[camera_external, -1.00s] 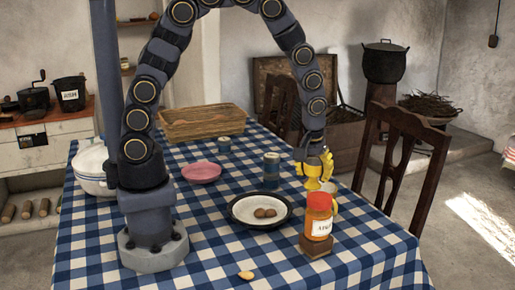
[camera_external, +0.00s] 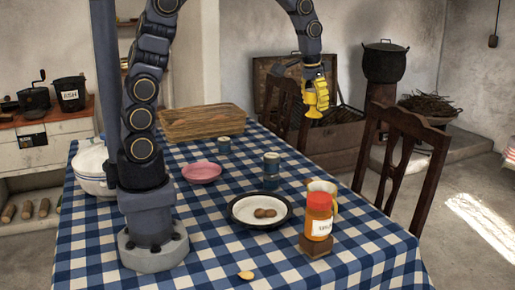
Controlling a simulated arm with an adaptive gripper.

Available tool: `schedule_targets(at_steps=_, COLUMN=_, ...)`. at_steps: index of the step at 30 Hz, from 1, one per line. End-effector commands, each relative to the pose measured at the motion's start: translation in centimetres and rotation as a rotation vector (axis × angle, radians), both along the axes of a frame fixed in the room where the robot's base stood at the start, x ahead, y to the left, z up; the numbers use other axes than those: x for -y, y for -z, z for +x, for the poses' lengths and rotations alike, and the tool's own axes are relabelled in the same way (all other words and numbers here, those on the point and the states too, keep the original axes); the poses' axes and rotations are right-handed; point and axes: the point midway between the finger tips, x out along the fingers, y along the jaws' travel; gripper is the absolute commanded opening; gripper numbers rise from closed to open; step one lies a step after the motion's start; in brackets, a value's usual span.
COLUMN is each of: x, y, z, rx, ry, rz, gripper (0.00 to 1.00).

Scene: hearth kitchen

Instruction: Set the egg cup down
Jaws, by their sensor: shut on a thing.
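My gripper (camera_external: 317,90) is raised above the far right part of the table and is shut on the egg cup (camera_external: 314,113). The egg cup looks yellow, with a flared foot pointing down. It hangs clear of the tablecloth. The yellow parts of the gripper and the egg cup are hard to tell apart, and the fingers hide much of its upper part.
A chair (camera_external: 404,150) stands right.

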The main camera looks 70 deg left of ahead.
Motion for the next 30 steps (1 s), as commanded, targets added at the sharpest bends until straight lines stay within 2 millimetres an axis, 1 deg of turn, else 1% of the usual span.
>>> schedule_targets(at_steps=2, x=-0.7, y=0.4, z=0.2, rx=-0.002, ry=-0.02, rz=-0.001, gripper=0.13)
schedule_targets(at_steps=5, x=-2.9, y=1.5, z=0.8, rx=-0.008, ry=-0.082, rz=-0.003, gripper=0.13)
schedule_targets(at_steps=8, x=-6.6, y=3.2, z=1.6, rx=-0.013, ry=-0.186, rz=-0.007, gripper=0.13)
schedule_targets(at_steps=9, x=-8.5, y=4.1, z=1.9, rx=-0.015, ry=-0.237, rz=-0.008, gripper=0.13)
schedule_targets(at_steps=11, x=-11.5, y=5.4, z=2.2, rx=-0.011, ry=-0.317, rz=-0.01, gripper=0.13)
schedule_targets(at_steps=12, x=-13.6, y=6.4, z=2.2, rx=-0.011, ry=-0.37, rz=-0.011, gripper=0.13)
schedule_targets(at_steps=14, x=-16.5, y=7.8, z=1.9, rx=-0.014, ry=-0.447, rz=-0.01, gripper=0.13)
schedule_targets(at_steps=15, x=-18.4, y=8.7, z=1.7, rx=-0.014, ry=-0.496, rz=-0.012, gripper=0.13)
schedule_targets(at_steps=18, x=-22.5, y=10.8, z=0.7, rx=-0.014, ry=-0.604, rz=-0.011, gripper=0.13)
schedule_targets(at_steps=21, x=-25.6, y=12.4, z=-0.3, rx=-0.014, ry=-0.687, rz=-0.01, gripper=0.13)
schedule_targets(at_steps=24, x=-27.7, y=13.5, z=-1.2, rx=-0.014, ry=-0.746, rz=-0.009, gripper=0.13)
schedule_targets(at_steps=27, x=-28.9, y=14.0, z=-1.7, rx=-0.011, ry=-0.777, rz=-0.006, gripper=0.13)
schedule_targets(at_steps=30, x=-29.7, y=14.5, z=-1.4, rx=-0.01, ry=-0.789, rz=-0.005, gripper=0.13)
